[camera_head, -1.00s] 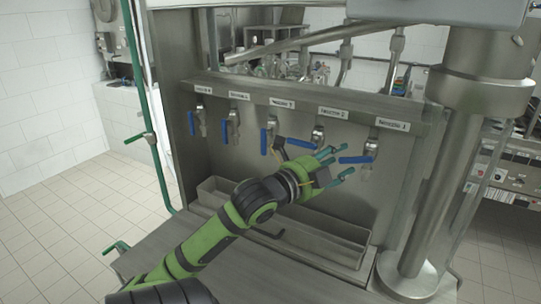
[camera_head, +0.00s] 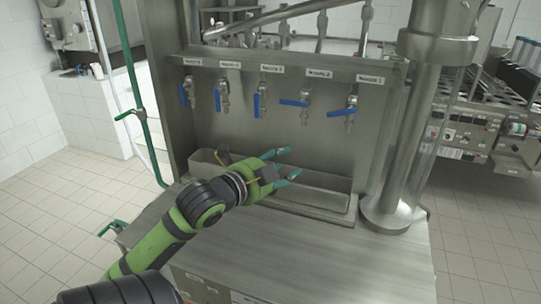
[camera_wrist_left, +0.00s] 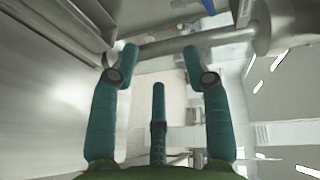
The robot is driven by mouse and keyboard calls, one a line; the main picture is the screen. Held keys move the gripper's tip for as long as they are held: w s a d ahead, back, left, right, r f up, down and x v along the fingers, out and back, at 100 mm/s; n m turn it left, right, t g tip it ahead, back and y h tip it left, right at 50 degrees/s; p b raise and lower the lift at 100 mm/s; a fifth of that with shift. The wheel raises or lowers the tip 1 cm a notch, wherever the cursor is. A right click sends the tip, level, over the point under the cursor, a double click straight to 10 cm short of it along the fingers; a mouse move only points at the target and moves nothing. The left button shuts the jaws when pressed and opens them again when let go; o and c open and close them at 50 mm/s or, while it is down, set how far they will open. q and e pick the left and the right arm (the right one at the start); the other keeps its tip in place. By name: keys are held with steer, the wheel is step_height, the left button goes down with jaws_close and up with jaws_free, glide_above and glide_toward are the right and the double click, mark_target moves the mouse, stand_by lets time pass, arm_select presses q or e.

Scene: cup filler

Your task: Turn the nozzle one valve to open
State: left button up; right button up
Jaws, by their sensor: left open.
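The nozzle one valve (camera_head: 351,102) is the rightmost in the row on the steel panel. Its blue handle (camera_head: 340,112) points left, nearly level. My left gripper (camera_head: 288,163) is open and empty, with teal fingers. In the head view it is below and left of that handle, in front of the panel and near the trough, apart from the valve. In the left wrist view the open fingers (camera_wrist_left: 160,55) have nothing between them. A small blue piece (camera_wrist_left: 208,6) shows at the top edge there; I cannot tell which handle it is. My right gripper is not in view.
The nozzle two handle (camera_head: 293,103) also lies level, just left. The other valves' blue handles hang down. A steel trough (camera_head: 330,200) runs below the valves. A thick steel column (camera_head: 395,170) stands at the right. The steel top (camera_head: 330,255) in front is clear.

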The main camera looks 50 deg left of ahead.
arm_select(q)
steer(key=s+d+f+n+g, duration=0.1)
steer(key=d+f+n+g, duration=0.1)
steer(key=f, duration=0.5)
steer(key=s+d+f+n+g, duration=0.2)
steer(key=f, duration=0.4)
steer(key=shift+s+f, duration=0.15)
steer(key=shift+f, duration=0.2)
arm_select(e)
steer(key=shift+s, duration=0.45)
